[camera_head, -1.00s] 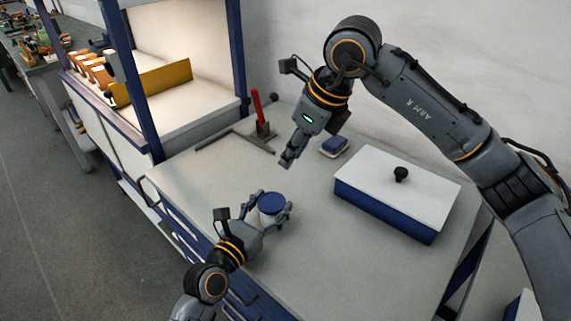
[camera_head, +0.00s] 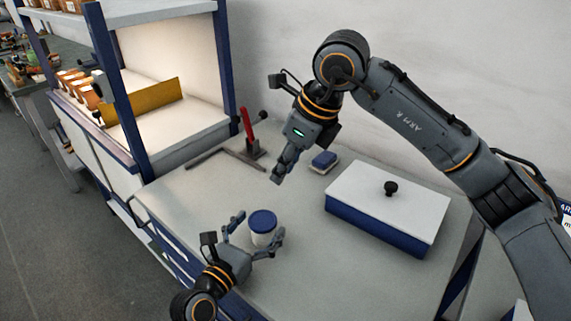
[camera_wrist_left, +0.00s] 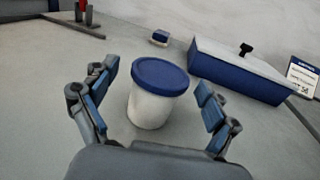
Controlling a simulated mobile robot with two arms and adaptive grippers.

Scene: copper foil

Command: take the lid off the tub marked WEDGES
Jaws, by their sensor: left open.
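A white tub with a blue lid stands upright on the grey worktop. Its lid (camera_head: 263,219) is on, and the white tub body (camera_head: 262,239) shows below it. In the left wrist view the lid (camera_wrist_left: 160,76) and tub (camera_wrist_left: 149,108) stand between the fingers; no marking is readable. My left gripper (camera_head: 258,233) is open around the tub, with a finger apart on either side in the wrist view (camera_wrist_left: 153,100). My right gripper (camera_head: 277,178) hangs above the worktop beyond the tub; its fingers look close together, but whether they are shut is unclear.
A blue box with a white lid and black knob (camera_head: 388,207) stands right of the tub. The front right worktop is clear.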

